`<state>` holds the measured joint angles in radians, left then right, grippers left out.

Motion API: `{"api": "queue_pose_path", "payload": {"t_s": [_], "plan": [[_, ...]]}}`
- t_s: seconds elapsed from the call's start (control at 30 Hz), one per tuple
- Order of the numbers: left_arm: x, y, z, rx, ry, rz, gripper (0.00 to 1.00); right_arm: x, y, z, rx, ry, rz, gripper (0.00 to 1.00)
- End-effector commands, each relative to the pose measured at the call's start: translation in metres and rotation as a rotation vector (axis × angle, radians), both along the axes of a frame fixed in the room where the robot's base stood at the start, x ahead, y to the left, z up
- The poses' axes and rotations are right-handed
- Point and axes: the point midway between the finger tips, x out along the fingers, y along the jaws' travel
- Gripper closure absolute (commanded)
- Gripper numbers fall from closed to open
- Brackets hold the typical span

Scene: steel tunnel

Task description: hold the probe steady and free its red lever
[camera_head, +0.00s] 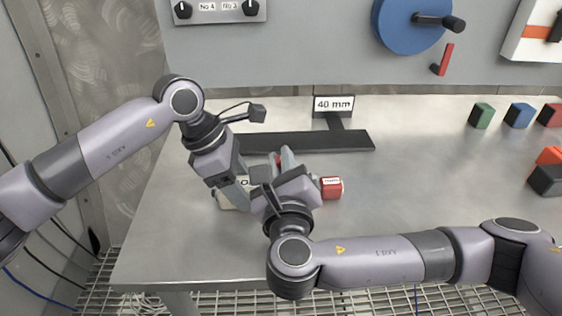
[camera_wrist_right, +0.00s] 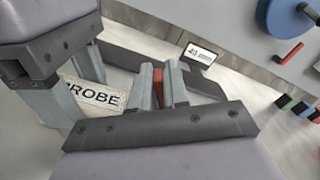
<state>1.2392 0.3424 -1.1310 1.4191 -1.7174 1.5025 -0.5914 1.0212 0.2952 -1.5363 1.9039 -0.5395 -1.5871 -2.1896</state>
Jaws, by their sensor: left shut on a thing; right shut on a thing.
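The probe (camera_head: 228,202) is a pale body lying on the steel table, mostly hidden by my grippers. In the right wrist view its label reads PROBE (camera_wrist_right: 92,96). My left gripper (camera_head: 240,194) is shut on the probe's body; its grey fingers also show at the left of the right wrist view (camera_wrist_right: 78,88). The red lever (camera_wrist_right: 158,88) stands between the fingers of my right gripper (camera_wrist_right: 159,85), which is shut on it. In the head view a bit of the lever's red (camera_head: 278,160) shows between those fingertips. The lever's base is hidden.
A small red piece with a white label (camera_head: 331,188) is just right of my right gripper. A dark bar (camera_head: 330,141) and a 40 mm sign (camera_head: 334,104) lie behind. Coloured blocks (camera_head: 519,115) stand at the right. A wall panel carries a blue wheel (camera_head: 408,25).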

Motion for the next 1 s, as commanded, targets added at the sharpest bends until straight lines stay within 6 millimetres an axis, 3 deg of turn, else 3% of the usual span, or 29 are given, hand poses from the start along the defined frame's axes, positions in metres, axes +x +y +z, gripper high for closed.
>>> {"api": "queue_pose_path", "payload": {"t_s": [0.27,1.0], "plan": [[0.001,0.000,0.000,-0.001,-0.001,0.003,0.81,-0.001,-0.006,0.001,0.172,0.005,0.000,1.00],[0.001,0.001,0.001,-0.001,-0.003,0.004,0.81,-0.001,-0.032,0.003,0.863,0.003,-0.001,1.00]]}}
